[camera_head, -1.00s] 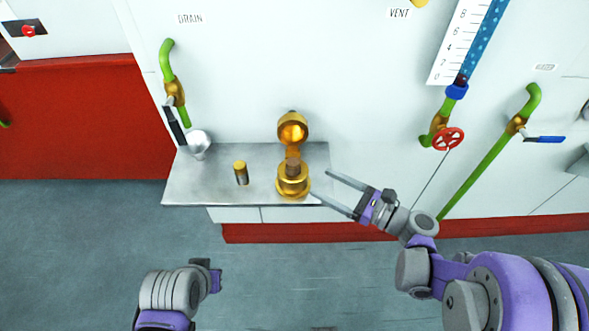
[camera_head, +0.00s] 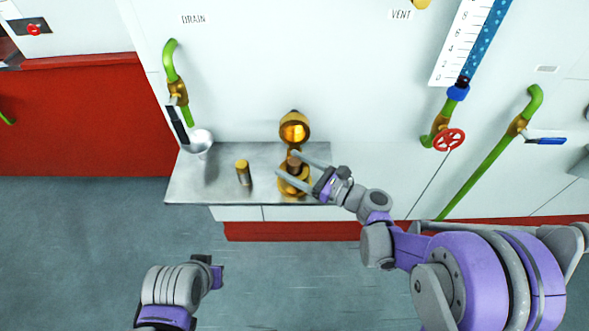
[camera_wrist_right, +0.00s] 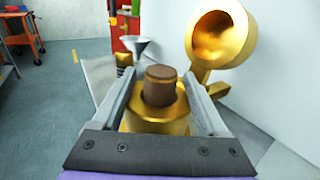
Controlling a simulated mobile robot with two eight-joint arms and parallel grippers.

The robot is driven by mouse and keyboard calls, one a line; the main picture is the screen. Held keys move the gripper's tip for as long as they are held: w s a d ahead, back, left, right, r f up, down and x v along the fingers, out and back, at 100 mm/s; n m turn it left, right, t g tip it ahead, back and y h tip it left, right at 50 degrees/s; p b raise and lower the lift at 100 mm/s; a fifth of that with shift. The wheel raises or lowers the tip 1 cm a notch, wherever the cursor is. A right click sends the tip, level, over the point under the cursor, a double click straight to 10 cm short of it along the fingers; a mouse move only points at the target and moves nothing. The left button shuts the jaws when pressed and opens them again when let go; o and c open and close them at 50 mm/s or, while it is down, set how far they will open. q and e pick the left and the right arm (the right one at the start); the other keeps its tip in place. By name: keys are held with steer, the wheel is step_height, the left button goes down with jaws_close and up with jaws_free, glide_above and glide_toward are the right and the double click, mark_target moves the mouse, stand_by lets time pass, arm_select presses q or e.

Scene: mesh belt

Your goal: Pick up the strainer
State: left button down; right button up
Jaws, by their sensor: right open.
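The strainer appears to be the brown cylinder (camera_head: 294,164) standing upright in the open brass housing (camera_head: 292,186) on the metal shelf. In the right wrist view the brown cylinder (camera_wrist_right: 160,86) rises from the brass body (camera_wrist_right: 150,122). My right gripper (camera_head: 285,162) is open, its two fingers reaching on either side of the cylinder. In the wrist view there is a gap between each finger and the cylinder. The cylinder's lower part is hidden inside the housing. My left gripper (camera_head: 216,273) hangs low in front of the shelf, and its jaws are not clear.
The round brass lid (camera_head: 294,131) stands open behind the housing. A small gold-topped cylinder (camera_head: 243,173) and a funnel (camera_head: 201,142) are to the left on the shelf (camera_head: 215,188). Green pipes (camera_head: 170,62) with valves run on the white wall.

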jaws_close()
stand_by(0.3)
steer(key=shift+r, duration=0.15)
